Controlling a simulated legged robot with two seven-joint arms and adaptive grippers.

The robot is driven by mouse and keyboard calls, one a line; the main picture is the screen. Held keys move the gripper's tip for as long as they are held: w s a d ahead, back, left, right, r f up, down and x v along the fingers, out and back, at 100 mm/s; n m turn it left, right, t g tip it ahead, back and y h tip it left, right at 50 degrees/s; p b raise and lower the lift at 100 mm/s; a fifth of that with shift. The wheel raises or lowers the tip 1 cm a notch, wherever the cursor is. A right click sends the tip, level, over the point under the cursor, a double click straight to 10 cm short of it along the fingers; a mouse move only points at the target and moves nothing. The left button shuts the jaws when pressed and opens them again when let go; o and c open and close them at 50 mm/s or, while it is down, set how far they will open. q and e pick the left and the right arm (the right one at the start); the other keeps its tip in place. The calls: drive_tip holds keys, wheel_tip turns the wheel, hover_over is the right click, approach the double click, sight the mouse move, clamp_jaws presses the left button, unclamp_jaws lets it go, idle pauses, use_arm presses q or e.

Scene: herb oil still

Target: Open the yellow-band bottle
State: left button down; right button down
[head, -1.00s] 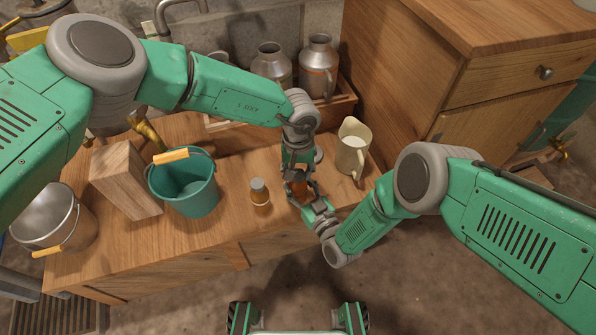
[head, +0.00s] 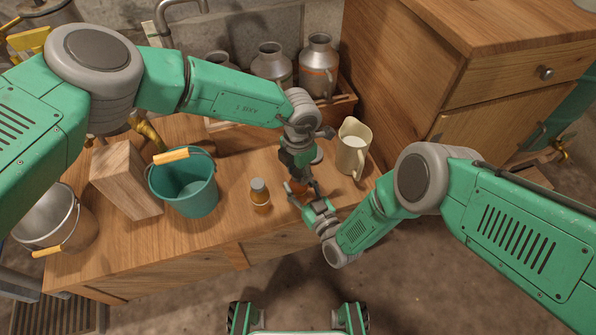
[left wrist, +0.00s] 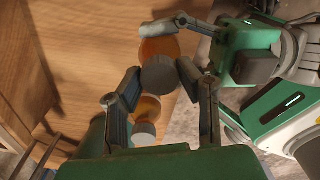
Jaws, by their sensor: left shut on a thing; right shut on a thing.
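An amber bottle (head: 297,187) is between my two grippers above the bench front, mostly hidden in the head view; its band colour cannot be told. In the left wrist view its amber body (left wrist: 160,47) shows behind a round grey cap (left wrist: 158,74). My left gripper (head: 296,177) comes from above and is shut on the cap. My right gripper (head: 304,195) comes from the lower right and is shut on the bottle's body. A second amber bottle (head: 260,197) with a grey cap and a pale band stands upright on the bench, left of my grippers.
A teal bucket (head: 187,190) and a wooden block (head: 124,180) stand on the bench to the left. A cream jug (head: 352,150) stands close on the right. Metal cans (head: 318,68) stand in a wooden tray (head: 345,107) behind. A metal pail (head: 60,222) is at far left.

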use_arm(q)
drive_tip(key=n, duration=1.1)
drive_tip(key=shift+w, duration=0.1)
drive_tip(key=n, duration=0.6)
drive_tip(key=shift+w+r+n, duration=0.1)
drive_tip(key=shift+n, duration=0.3)
drive_tip(key=n, duration=0.4)
drive_tip(key=shift+n, duration=0.3)
drive_tip(key=shift+r, duration=0.1)
drive_tip(key=shift+r, duration=0.2)
drive_tip(key=shift+s+r, duration=0.2)
drive_tip(key=shift+r, duration=0.65)
